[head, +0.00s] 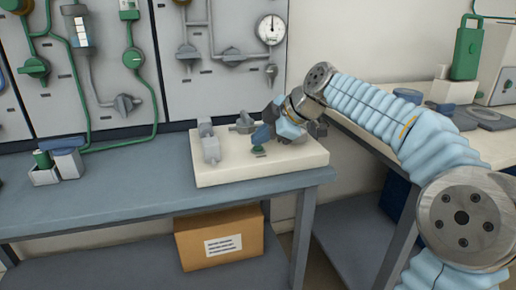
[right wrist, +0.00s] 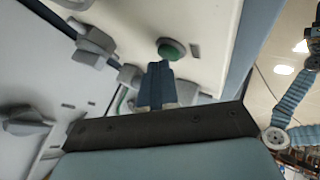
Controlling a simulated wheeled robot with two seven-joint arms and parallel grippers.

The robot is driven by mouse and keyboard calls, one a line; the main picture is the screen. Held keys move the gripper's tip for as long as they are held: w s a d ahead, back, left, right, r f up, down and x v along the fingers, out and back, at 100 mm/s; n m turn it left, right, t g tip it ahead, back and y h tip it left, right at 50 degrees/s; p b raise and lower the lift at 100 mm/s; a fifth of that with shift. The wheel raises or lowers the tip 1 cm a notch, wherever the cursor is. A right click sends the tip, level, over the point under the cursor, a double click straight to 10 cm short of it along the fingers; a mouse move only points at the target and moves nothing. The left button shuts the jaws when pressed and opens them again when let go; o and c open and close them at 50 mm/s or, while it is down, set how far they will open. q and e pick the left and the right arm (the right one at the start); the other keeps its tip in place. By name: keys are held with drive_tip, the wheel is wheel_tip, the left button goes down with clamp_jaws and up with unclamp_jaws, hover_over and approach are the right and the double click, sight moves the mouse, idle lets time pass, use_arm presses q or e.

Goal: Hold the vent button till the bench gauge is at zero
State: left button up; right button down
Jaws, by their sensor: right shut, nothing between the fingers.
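A green button (head: 259,150) sits on the front part of a thick cream block on the bench. It also shows in the right wrist view (right wrist: 171,48), just beyond my fingertips. My right gripper (head: 260,138) is shut and empty, its blue fingers angled down at the button from above. In the right wrist view the closed fingers (right wrist: 158,66) point at the button; I cannot tell whether they touch it. A round white dial gauge (head: 270,28) hangs on the wall panel; its needle is too small to read surely. My left gripper is not in view.
The cream block (head: 230,177) also carries grey fittings (head: 208,142) left of the button. A small holder with a green-topped item (head: 43,160) stands at the bench's left. A cardboard box (head: 220,237) is underneath. The bench front (head: 120,190) is clear.

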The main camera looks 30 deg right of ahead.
sight(261, 148)
drive_tip(key=shift+f+b, duration=0.3)
drive_tip(key=shift+f, duration=0.05)
drive_tip(key=shift+r, duration=0.15)
idle(1.9)
drive_tip(key=shift+r+p, duration=0.65)
drive_tip(key=shift+r, duration=0.1)
wheel_tip(261, 148, up, 5)
drive_tip(key=p, duration=0.4)
drive_tip(key=shift+r, duration=0.1)
idle(0.7)
